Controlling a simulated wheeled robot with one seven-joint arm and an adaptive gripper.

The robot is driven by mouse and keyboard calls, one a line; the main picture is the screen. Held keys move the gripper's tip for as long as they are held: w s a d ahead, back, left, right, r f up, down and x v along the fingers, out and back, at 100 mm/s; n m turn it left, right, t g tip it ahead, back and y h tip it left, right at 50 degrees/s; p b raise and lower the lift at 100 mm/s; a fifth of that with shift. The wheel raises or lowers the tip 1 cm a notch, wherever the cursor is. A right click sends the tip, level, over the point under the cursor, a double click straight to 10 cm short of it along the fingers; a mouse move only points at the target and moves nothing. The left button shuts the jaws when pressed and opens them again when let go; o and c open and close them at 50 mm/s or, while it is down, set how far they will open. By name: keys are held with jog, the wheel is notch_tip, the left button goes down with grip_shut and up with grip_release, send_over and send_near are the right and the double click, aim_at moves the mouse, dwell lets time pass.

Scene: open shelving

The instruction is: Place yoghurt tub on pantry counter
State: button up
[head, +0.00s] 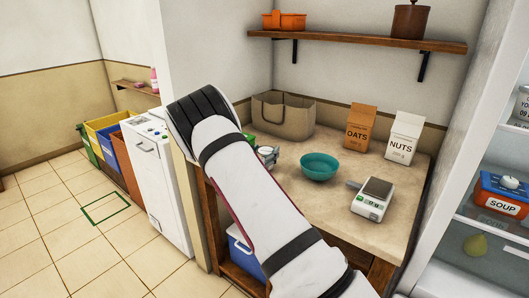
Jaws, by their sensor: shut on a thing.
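The pantry counter (333,200) is a beige top on a wooden frame, right of my arm. My white arm with black bands crosses the middle of the head view and hides the counter's left part. A small grey and white piece at the arm's right edge looks like part of my gripper (266,156), over the back left of the counter. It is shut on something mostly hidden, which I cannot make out. A white tub (523,106) with partly cut-off lettering stands on the upper fridge shelf at the right edge; I cannot tell if it is yoghurt.
Bare top shows in front of the bowl. A wall shelf (365,41) hangs above.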

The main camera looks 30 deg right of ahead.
jog(key=shift+f, duration=0.45)
jog(key=o, duration=1.6)
jog(key=shift+a, duration=0.1)
jog(key=v, duration=1.2)
jog(key=s+d+r+m+g+y+p, duration=0.1)
jog(key=s+r+m+g+y, duration=0.1)
jog(key=s+r+m+g, duration=0.55)
jog(key=s+d+r+m+g+y+p, duration=0.15)
jog(key=s+r+m, duration=0.6)
jog(key=s, duration=0.75)
jog(key=s+a+r+m+t+y, duration=0.1)
jog(key=s+a+r+m+y, duration=0.1)
jog(key=s+a, duration=0.4)
jog(key=s+a+r+m+t+y+p, duration=0.1)
jog(key=s+a+r+m+y, duration=0.1)
jog(key=s+a+m+y, duration=0.2)
jog(key=s+a+r+m+t+y, duration=0.1)
jog(key=s+a+r+m+y, duration=0.2)
jog(key=s+a, duration=0.6)
jog(key=shift+s+m+y+p, duration=0.3)
jog(key=shift+y+p, duration=0.1)
jog(key=shift+y, duration=0.85)
